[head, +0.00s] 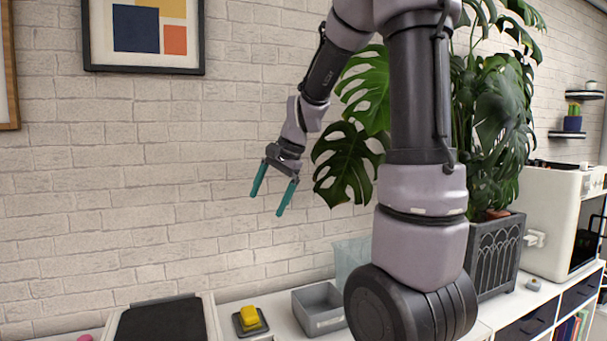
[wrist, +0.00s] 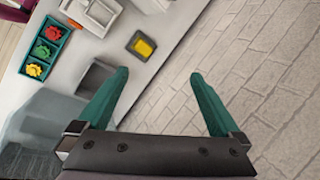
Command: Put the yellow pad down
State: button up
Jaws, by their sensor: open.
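The yellow pad (head: 249,314) rests on a small dark square base (head: 240,327) on the white counter, left of the grey bin. It also shows in the wrist view (wrist: 145,47), lying on the dark base (wrist: 134,40). My gripper (head: 268,203) is open and empty, with its teal fingers apart. It is raised in front of the brick wall, well above the counter and the pad. In the wrist view my gripper (wrist: 158,82) has nothing between its fingers, and the pad lies beyond the left fingertip.
A grey open bin (head: 318,318) stands right of the pad, with a translucent container (head: 350,257) behind it. A black-topped device (head: 161,322) is on the left. A plant in a grey planter (head: 497,257) stands to the right. A teal tray (wrist: 29,69) holds coloured pieces.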

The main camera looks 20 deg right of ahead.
jog(key=s+d+r+n+t+h, duration=0.1)
jog(key=s+r+n+t, duration=0.1)
jog(key=s, duration=0.7)
jog(key=s+r+n+t, duration=0.1)
jog(key=s+r+n, duration=0.3)
jog(key=s, duration=0.5)
notch_tip(320, 180, up, 3)
jog(key=shift+d+f+n+t+h, duration=0.2)
jog(key=shift+d+n+t+h, duration=0.1)
jog(key=shift+d+t+h, duration=0.1)
